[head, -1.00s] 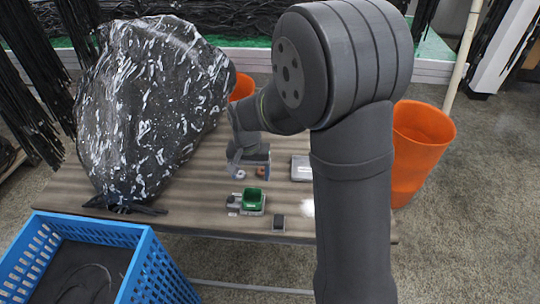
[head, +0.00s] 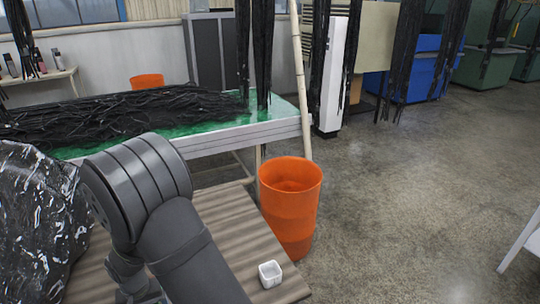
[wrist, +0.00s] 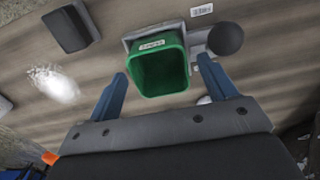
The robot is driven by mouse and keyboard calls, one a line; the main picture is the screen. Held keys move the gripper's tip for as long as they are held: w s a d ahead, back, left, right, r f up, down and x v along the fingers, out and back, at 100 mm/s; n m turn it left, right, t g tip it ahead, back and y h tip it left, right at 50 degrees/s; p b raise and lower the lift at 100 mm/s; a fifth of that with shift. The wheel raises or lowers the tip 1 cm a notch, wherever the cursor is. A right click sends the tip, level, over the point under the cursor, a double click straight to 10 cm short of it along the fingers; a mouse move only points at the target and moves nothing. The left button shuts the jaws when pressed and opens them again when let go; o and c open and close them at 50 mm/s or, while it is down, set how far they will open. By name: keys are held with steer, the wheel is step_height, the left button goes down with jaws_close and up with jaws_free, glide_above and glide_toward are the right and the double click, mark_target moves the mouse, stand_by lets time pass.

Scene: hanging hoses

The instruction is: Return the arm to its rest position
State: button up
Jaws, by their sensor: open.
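My gripper (wrist: 162,68) shows in the wrist view, its two blue fingers spread wide with nothing held between them. A small green open-topped bin (wrist: 160,82) with a white label stands on the wooden table beyond the fingers, in line with the gap. I cannot tell how far the fingertips are from it. In the head view my dark grey arm fills the lower left, and the gripper is not clearly seen there.
A dark round piece (wrist: 226,38) and a dark block (wrist: 70,27) lie near the bin. A small white container (head: 270,275) stands near the table's (head: 236,226) right edge. An orange bin (head: 290,205) stands beside the table. A black bag (head: 38,215) is at left. Open floor lies right.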

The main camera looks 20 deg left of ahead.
steer(key=shift+r, duration=0.4)
